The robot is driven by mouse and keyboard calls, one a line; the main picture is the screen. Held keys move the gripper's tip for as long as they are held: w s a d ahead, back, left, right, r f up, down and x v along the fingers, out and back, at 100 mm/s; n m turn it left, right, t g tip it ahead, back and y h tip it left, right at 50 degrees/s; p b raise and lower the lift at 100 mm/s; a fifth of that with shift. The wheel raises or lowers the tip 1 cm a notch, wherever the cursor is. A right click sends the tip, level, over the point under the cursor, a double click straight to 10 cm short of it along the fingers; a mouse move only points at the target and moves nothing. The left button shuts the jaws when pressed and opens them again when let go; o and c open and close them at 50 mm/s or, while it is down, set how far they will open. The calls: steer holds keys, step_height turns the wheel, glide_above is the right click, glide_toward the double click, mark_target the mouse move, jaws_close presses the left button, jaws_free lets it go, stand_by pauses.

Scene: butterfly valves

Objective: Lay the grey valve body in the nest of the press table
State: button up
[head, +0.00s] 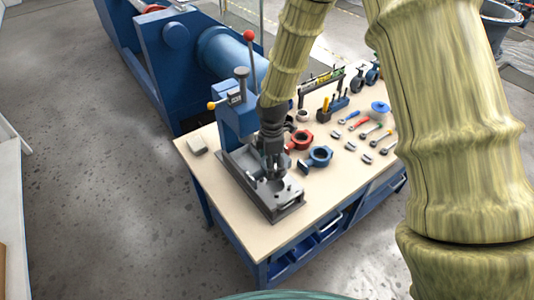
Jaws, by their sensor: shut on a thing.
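The press (236,122) is blue, with a lever ending in a red ball, and stands near the left end of the workbench. Its grey press table (284,206) reaches toward the front edge. My gripper (275,174) points down over the press table, its dark fingers shut on a small grey part, which I take to be the grey valve body (279,184). The fingers hide most of it. The nest is not clearly visible under the gripper. I cannot tell whether the part touches the press table or hangs just above it.
A red valve body (299,140) and a blue valve body (320,157) lie just right of the press. Several wrenches (360,125) and small parts lie farther right. The bench's front strip (235,212) is clear.

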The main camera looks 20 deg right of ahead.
step_height(320, 180, down, 7)
steer(key=b, duration=0.4)
steer(key=shift+s+r, duration=0.2)
steer(key=shift+s, duration=0.25)
stand_by(0.5)
steer(key=shift+d, duration=0.15)
stand_by(0.8)
steer(key=o, duration=1.5)
steer(key=shift+s, duration=0.1)
steer(key=shift+f, duration=0.1)
